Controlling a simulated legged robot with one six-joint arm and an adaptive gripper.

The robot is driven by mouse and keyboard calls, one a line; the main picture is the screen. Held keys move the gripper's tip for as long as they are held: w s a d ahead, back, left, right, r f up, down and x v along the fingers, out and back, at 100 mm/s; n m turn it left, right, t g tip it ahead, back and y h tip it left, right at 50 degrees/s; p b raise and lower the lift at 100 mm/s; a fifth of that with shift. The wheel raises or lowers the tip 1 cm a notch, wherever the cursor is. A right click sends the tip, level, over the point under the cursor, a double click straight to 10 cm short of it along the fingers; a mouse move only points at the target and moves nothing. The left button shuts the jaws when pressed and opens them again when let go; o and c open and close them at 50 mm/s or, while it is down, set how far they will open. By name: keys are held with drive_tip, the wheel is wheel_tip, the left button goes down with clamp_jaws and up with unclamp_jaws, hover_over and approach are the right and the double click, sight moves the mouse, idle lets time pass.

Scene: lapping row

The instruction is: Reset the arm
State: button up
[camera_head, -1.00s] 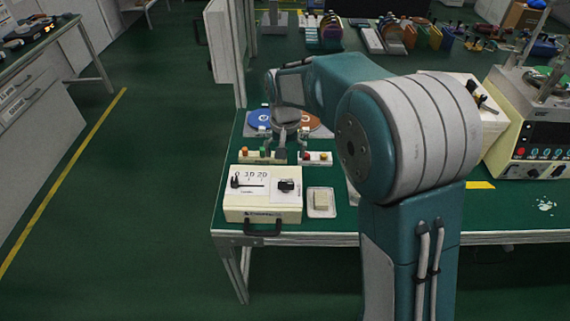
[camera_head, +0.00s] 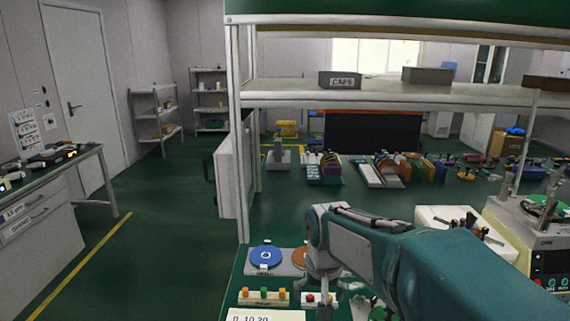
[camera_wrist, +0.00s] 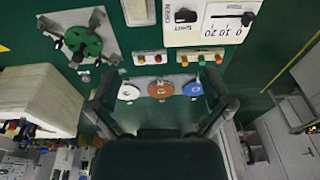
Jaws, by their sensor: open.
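My gripper (camera_head: 322,288) is open and empty, hanging over the front left of the green bench, with my teal arm reaching in from the lower right. In the wrist view my gripper (camera_wrist: 165,98) shows its two dark fingers spread wide. Between and beyond them lie a white disc (camera_wrist: 129,92), a brown disc (camera_wrist: 160,90) and a blue disc (camera_wrist: 193,88) in a row. In the head view the blue disc (camera_head: 265,257) is just left of my gripper, and the brown disc (camera_head: 300,258) is partly hidden behind it. No finger visibly touches anything.
A button strip (camera_head: 263,296) and a control box (camera_head: 265,316) lie near the bench's front. A green round fixture (camera_wrist: 84,42) shows in the wrist view. A shelf (camera_head: 390,92) spans above the bench. A machine (camera_head: 545,258) stands at right. The left aisle floor is clear.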

drive_tip(key=s+d+r+t, duration=0.1)
drive_tip(key=s+d, duration=0.3)
drive_tip(key=s, duration=0.5)
drive_tip(key=s+d+r+t, duration=0.2)
drive_tip(key=s+d, duration=0.2)
drive_tip(key=s, duration=0.6)
drive_tip(key=shift+d+r+t, duration=0.25)
drive_tip(key=shift+d+t, duration=0.05)
drive_tip(key=shift+t, duration=0.1)
